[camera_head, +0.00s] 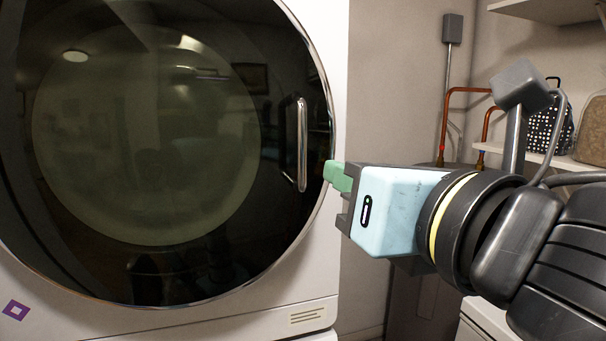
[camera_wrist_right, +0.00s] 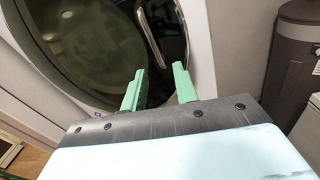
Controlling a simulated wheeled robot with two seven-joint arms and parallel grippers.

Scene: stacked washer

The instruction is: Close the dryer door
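The dryer door (camera_head: 150,150) is a large round dark glass door with a silver rim, filling the left of the head view. It lies against or very near the white dryer front; I cannot tell if it is fully shut. Its curved silver handle (camera_head: 302,145) is at the door's right side and also shows in the right wrist view (camera_wrist_right: 152,38). My right gripper (camera_head: 330,171) has green fingers by the door's right rim, just right of and below the handle. The wrist view shows its fingers (camera_wrist_right: 158,71) spread, with nothing between them. My left gripper is out of view.
The white dryer front (camera_head: 335,60) surrounds the door. At the right are copper pipes (camera_head: 445,120), a wall shelf (camera_head: 530,155) with containers, and a grey-brown bin-like cabinet (camera_wrist_right: 293,50). A narrow gap of bare wall separates dryer and pipes.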

